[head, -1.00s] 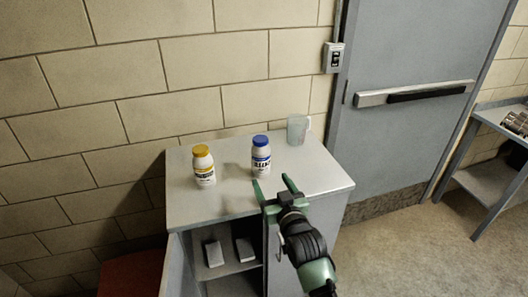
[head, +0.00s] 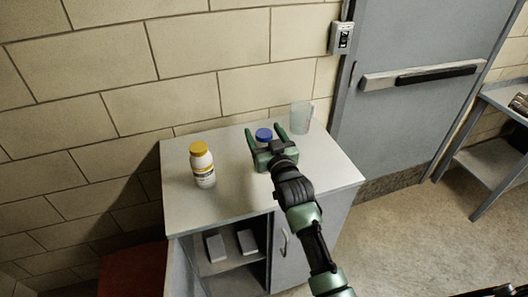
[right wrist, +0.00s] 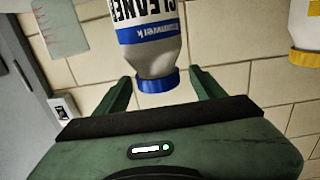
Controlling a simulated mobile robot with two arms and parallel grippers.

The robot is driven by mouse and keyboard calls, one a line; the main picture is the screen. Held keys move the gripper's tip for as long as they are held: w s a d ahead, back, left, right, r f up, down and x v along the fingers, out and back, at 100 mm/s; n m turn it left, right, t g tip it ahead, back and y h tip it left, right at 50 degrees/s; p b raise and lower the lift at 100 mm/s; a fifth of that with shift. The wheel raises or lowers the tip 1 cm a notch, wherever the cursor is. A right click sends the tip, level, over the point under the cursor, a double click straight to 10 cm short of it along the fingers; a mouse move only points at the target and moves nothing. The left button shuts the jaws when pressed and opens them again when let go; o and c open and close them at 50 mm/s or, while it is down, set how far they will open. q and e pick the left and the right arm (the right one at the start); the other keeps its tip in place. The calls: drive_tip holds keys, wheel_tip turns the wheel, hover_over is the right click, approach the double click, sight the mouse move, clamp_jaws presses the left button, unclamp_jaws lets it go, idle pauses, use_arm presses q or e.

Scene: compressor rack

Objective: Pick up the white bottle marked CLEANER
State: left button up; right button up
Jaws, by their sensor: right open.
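The white bottle marked CLEANER, with a blue cap (head: 264,134), stands on top of the grey cabinet (head: 225,208). In the head view my right gripper hides most of its body. In the right wrist view the bottle (right wrist: 150,45) appears upside down, its CLEANER label and blue band facing the camera. My right gripper (head: 265,130) is open, with one finger on each side of the bottle near its cap. In the right wrist view gaps show between the bottle and both fingers (right wrist: 161,80). My left gripper is not in view.
A white bottle with a yellow cap (head: 202,166) stands to the left on the cabinet top. A clear measuring cup (head: 302,117) stands close behind on the right. The cabinet's lower compartment is open and holds small boxes (head: 216,248). A block wall (head: 180,70) rises behind.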

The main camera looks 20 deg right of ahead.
drive_tip(key=w, duration=0.2)
drive_tip(key=shift+w, duration=0.35)
drive_tip(key=shift+w+f, duration=0.1)
drive_tip(key=shift+w, duration=0.2)
drive_tip(key=c, duration=1.4)
clamp_jaws()
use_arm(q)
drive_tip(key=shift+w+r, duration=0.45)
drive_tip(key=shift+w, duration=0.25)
